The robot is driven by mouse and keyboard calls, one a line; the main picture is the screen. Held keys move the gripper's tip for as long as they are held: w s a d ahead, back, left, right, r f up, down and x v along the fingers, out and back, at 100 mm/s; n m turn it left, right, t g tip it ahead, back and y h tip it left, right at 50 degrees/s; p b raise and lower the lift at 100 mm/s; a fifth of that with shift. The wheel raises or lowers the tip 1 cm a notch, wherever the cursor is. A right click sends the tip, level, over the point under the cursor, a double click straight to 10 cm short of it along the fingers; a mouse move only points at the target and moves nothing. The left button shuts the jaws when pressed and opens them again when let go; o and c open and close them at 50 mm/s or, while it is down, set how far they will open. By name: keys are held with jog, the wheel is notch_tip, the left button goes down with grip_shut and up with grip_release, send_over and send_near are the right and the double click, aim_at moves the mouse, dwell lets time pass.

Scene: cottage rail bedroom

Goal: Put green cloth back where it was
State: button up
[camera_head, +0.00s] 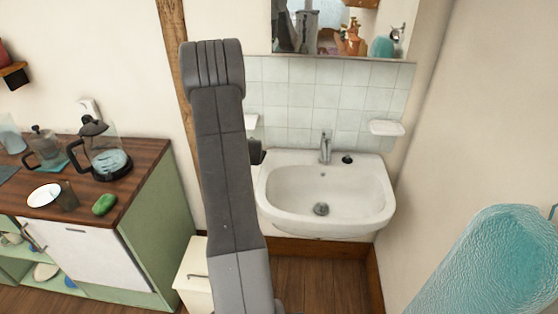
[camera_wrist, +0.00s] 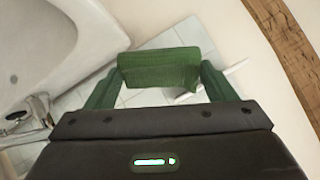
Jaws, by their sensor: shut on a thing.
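In the wrist view, my gripper (camera_wrist: 158,72) is shut on the green cloth (camera_wrist: 158,66), a folded, block-like green piece held between its two green fingers. Pale wall tiles and the white sink lie behind the cloth in that view. In the head view my grey arm rises in front of the wall, left of the sink (camera_head: 325,215). The cloth and the fingers are hidden behind my arm there.
A wooden counter (camera_head: 140,155) at left holds a coffee pot (camera_head: 103,150), a white dish (camera_head: 44,196), a dark cup (camera_head: 67,197) and a small green object (camera_head: 104,204). A soap shelf (camera_head: 386,128) is right of the tap (camera_head: 326,147). A teal textured object (camera_head: 495,265) fills the lower right.

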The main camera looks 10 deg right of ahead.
jog(key=shift+d+f+n+g, duration=0.2)
jog(key=shift+d+n+g, duration=0.1)
jog(key=shift+d+g, duration=0.25)
jog(key=shift+f+g, duration=0.2)
jog(key=shift+g, duration=0.05)
